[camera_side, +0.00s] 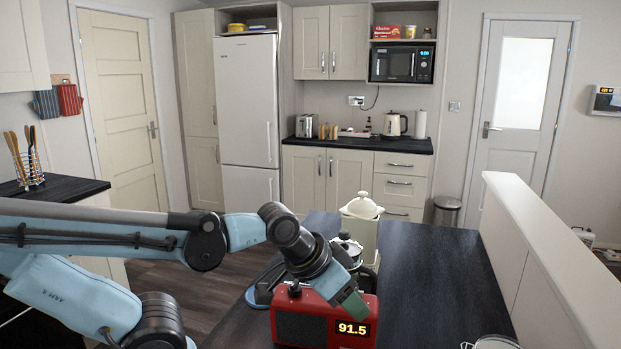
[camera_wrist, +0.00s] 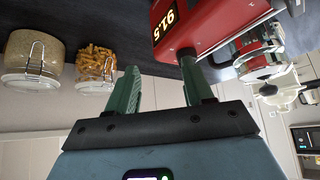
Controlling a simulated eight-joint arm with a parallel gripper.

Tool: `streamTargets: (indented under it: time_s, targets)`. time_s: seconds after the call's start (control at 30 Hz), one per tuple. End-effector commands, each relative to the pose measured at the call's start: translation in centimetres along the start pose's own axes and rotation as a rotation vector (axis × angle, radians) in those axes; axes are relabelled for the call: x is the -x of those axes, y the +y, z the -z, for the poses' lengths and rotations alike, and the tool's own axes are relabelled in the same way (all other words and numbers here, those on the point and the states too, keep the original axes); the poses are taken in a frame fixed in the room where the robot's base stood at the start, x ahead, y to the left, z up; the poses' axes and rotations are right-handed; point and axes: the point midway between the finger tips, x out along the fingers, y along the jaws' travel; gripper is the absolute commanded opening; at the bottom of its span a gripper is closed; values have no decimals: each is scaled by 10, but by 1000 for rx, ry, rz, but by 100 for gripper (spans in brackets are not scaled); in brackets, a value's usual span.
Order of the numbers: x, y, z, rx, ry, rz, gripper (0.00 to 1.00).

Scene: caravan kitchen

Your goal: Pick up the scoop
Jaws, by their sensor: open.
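I cannot make out a scoop for certain in either view. A blue and dark item (camera_side: 262,290) lies on the dark worktop just left of the red radio, partly hidden; I cannot tell what it is. My gripper (camera_side: 350,305) is in front of the red radio (camera_side: 300,322) in the side view, above the worktop. In the wrist view its two green fingers (camera_wrist: 158,64) stand apart with nothing between them. The radio (camera_wrist: 212,22) shows there close beyond the right finger.
The worktop (camera_side: 425,270) is mostly clear right of the radio. A cream lidded canister (camera_side: 361,232) and a metal-lidded pot (camera_side: 346,246) stand behind it. Glass jars of grain (camera_wrist: 32,60) and pasta (camera_wrist: 95,66) show in the wrist view. A low partition (camera_side: 545,250) borders the right.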

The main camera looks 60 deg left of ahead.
Motion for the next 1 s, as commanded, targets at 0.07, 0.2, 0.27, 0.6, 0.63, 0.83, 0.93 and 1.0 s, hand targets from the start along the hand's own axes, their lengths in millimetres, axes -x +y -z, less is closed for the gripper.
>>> streamTargets:
  time_s: [0.07, 0.2, 0.27, 0.6, 0.63, 0.83, 0.93, 1.0]
  targets:
    - [0, 0, 0, 0, -1, 0, 43]
    - [0, 0, 0, -1, -1, 1, 43]
    - [0, 0, 0, -1, -1, 1, 43]
    - [19, 0, 14, -1, -2, 1, 43]
    - [22, 0, 16, -1, -2, 1, 43]
    - [41, 0, 29, -1, -2, 1, 43]
    - [50, 0, 36, -1, -2, 1, 43]
    - [51, -7, 41, 16, 3, 23, 43]
